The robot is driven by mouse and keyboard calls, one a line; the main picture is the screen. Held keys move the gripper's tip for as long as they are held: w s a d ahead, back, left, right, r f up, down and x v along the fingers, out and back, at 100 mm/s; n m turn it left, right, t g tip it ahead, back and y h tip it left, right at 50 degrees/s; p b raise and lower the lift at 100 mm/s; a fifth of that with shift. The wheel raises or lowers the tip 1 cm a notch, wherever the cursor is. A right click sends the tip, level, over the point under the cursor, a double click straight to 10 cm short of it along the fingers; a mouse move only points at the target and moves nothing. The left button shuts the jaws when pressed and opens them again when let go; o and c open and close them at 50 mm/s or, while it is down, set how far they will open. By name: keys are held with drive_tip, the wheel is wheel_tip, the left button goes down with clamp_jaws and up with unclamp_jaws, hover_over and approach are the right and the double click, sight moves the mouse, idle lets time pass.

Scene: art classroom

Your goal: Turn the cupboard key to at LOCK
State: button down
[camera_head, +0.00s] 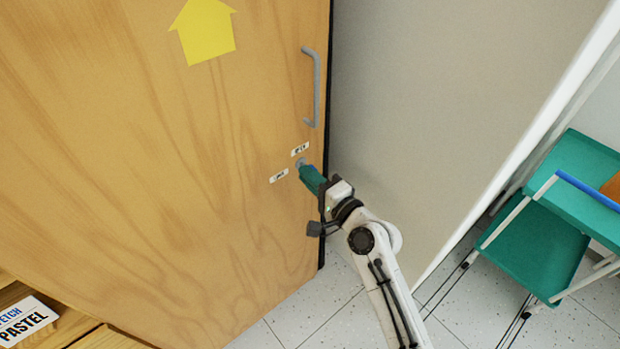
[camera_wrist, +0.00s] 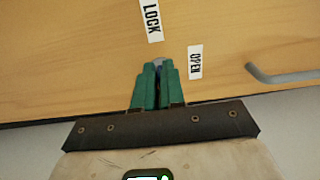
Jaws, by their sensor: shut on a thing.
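The wooden cupboard door (camera_head: 200,200) has a small round grey lock (camera_head: 299,162) near its right edge, below the handle. A LOCK label (camera_wrist: 151,18) and an OPEN label (camera_wrist: 195,62) are beside the lock in the wrist view. They also show in the head view as small white labels, LOCK (camera_head: 278,176) to the lower left and OPEN (camera_head: 300,150) above. My gripper (camera_wrist: 158,70) has green fingers, shut on the key at the lock. The key is mostly hidden between the fingers, and its exact turn cannot be told.
A grey bar handle (camera_head: 316,88) stands out above the lock. A yellow paper arrow (camera_head: 205,31) is on the door. A pale side panel (camera_head: 430,110) is right of the door. A green trolley (camera_head: 535,250) stands at the right.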

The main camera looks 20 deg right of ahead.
idle(0.3)
drive_tip(key=c, duration=1.3)
unclamp_jaws()
drive_tip(key=shift+b+v, duration=0.75)
drive_tip(key=shift+v, duration=4.65)
